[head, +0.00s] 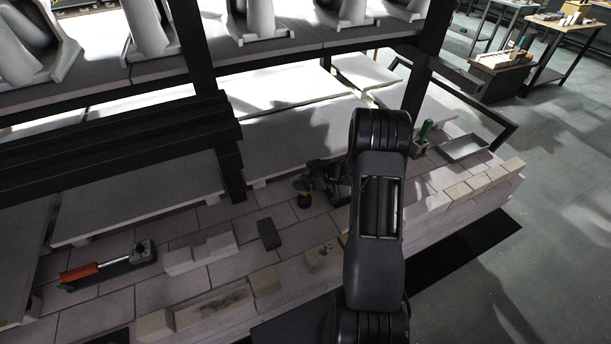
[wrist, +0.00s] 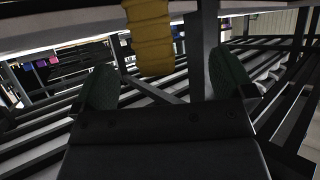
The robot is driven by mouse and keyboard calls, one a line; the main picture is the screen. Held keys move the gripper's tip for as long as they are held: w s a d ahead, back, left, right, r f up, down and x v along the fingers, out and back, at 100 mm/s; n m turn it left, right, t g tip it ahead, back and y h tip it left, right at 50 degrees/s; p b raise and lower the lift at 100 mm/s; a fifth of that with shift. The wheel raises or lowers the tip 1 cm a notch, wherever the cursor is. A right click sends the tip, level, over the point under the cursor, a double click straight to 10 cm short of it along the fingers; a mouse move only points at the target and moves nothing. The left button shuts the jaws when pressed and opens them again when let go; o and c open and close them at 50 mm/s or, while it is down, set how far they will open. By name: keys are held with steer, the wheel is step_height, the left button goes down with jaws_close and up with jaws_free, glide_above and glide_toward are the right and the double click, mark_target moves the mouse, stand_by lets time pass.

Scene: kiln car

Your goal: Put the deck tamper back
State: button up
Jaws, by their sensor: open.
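A tool with a yellow ribbed grip, which I take to be the deck tamper (head: 303,188), is at the middle of the pale brick deck in the head view. Its yellow grip (wrist: 150,38) shows in the wrist view, ahead of and between my two fingers. The rest of it is hidden or too small to make out. My gripper (head: 318,172) is low over the deck beside it. In the wrist view its dark green finger pads (wrist: 165,82) stand wide apart, with nothing clamped between them.
An orange-handled tool (head: 85,271) lies at the left. A small dark block (head: 269,234) and several pale bricks (head: 207,250) lie along the front. A dark post (head: 228,165) stands close left of my gripper. A shallow grey tray (head: 463,147) and a green-handled item (head: 425,129) are at the right.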

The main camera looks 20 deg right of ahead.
steer(key=shift+r+p, duration=2.15)
steer(key=shift+r, duration=0.2)
steer(key=shift+r, duration=0.15)
step_height(320, 180, up, 5)
steer(key=p, duration=0.4)
steer(key=shift+p, duration=0.4)
steer(key=shift+s+d, duration=0.1)
steer(key=v, duration=1.3)
steer(key=shift+s+d, duration=0.2)
